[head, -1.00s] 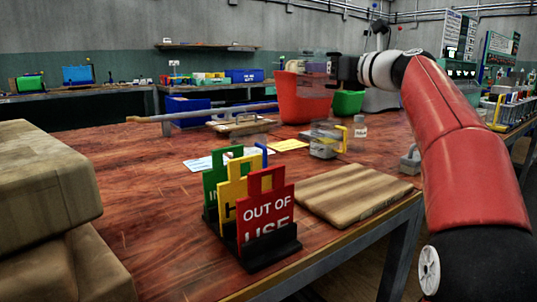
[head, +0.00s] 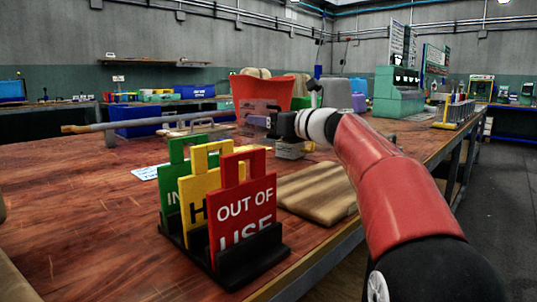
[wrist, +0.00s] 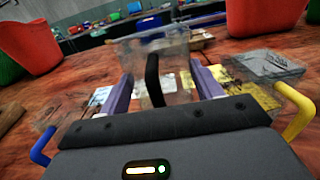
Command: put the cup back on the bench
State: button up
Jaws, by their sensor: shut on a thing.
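The clear, see-through cup (wrist: 178,55) is between the two fingers of my gripper (wrist: 163,88) in the wrist view, with a dark upright strip at its near side. In the head view the cup (head: 257,117) shows faintly at the tip of my gripper (head: 272,124), in front of the red bin. My gripper is shut on the cup. The bench (head: 110,205) has a reddish wooden top and lies under the cup. I cannot tell whether the cup's base touches it.
Green, yellow and red sign plates (head: 245,208) stand in a black holder near the front. A wooden board (head: 318,192) lies right of them. The red bin (head: 262,90) stands behind the cup. A clear block with a yellow handle (wrist: 298,112) is close on the right. Open bench top lies at left.

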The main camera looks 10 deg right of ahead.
aim_at(268, 140)
jog(key=shift+f+b, duration=1)
jog(key=shift+f, duration=1.7)
jog(key=shift+f, duration=0.15)
jog(key=o, duration=1.1)
jog(key=shift+s+d, duration=0.1)
jog(key=shift+s, duration=0.05)
jog(key=v, duration=1.1)
jog(key=shift+s+d, duration=0.2)
jog(key=shift+s, duration=0.05)
